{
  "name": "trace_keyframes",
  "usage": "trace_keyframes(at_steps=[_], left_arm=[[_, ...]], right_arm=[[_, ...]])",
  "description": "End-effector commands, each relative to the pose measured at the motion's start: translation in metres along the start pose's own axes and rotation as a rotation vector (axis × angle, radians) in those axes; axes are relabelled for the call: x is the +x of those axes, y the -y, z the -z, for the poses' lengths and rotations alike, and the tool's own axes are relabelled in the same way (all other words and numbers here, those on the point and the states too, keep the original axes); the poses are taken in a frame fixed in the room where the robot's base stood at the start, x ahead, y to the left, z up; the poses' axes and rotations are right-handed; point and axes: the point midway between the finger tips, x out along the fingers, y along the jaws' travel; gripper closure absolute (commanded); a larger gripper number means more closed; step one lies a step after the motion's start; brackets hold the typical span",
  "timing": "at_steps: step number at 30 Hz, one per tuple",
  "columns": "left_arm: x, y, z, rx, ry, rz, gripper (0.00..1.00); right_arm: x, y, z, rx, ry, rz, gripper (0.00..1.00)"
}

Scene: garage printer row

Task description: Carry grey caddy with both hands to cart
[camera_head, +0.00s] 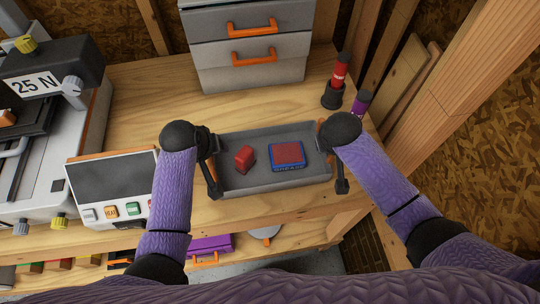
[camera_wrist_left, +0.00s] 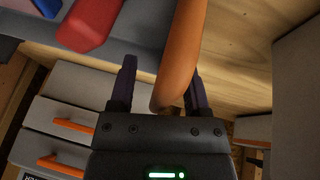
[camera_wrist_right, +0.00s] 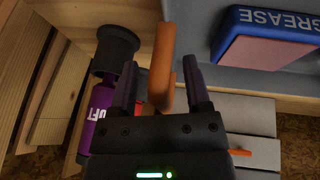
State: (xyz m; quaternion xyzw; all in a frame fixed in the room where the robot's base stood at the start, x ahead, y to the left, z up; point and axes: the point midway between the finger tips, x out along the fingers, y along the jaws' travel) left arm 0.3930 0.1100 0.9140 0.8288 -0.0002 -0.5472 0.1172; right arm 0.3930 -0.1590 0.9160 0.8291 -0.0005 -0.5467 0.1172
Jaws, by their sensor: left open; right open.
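The grey caddy (camera_head: 268,181) sits on the wooden workbench, with a red block (camera_head: 244,158) and a blue-and-red grease box (camera_head: 287,155) inside it. It has an orange handle at each end. My left gripper (camera_head: 211,162) is at the caddy's left end, open, with the left orange handle (camera_wrist_left: 178,60) between its fingers in the left wrist view. My right gripper (camera_head: 331,160) is at the right end, open, with the right orange handle (camera_wrist_right: 162,70) between its fingers in the right wrist view. The cart cannot be made out.
A grey drawer unit (camera_head: 250,64) with orange handles stands behind the caddy. A red bottle in a dark holder (camera_head: 332,95) and a purple bottle (camera_head: 360,103) stand at the back right. A machine with a control panel (camera_head: 112,181) is at left. A lower shelf holds a purple case (camera_head: 210,244).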

Motion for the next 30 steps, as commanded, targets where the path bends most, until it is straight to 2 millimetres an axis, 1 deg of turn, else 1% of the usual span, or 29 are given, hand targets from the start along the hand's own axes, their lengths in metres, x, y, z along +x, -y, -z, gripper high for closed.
trace_keyframes(at_steps=[6,7,8,9,14,15,30], left_arm=[[0.0000,-0.0001,0.0002,0.000,-0.001,0.000,0.39],[0.0000,0.0000,0.0002,0.000,-0.001,0.000,0.43],[0.0000,0.0000,0.0002,0.000,-0.001,0.000,0.49],[-0.0001,0.0000,0.0002,0.000,-0.001,0.000,0.58],[-0.0001,0.0000,0.0002,0.000,-0.001,0.000,0.92],[-0.0002,0.0000,0.0002,0.000,-0.001,0.000,1.00],[-0.0003,0.0002,0.0003,0.000,-0.001,0.001,1.00]], right_arm=[[0.0001,0.0001,0.0002,0.000,0.000,0.000,0.39],[0.0001,0.0001,0.0001,0.000,0.000,0.000,0.43],[0.0000,0.0001,0.0002,0.000,0.000,0.000,0.49],[0.0000,0.0001,0.0001,0.000,0.000,0.000,0.58],[-0.0001,0.0000,0.0001,0.000,0.000,0.000,0.91],[-0.0001,0.0000,0.0001,0.000,0.000,0.000,1.00],[-0.0002,-0.0002,0.0001,0.000,0.000,-0.001,1.00]])
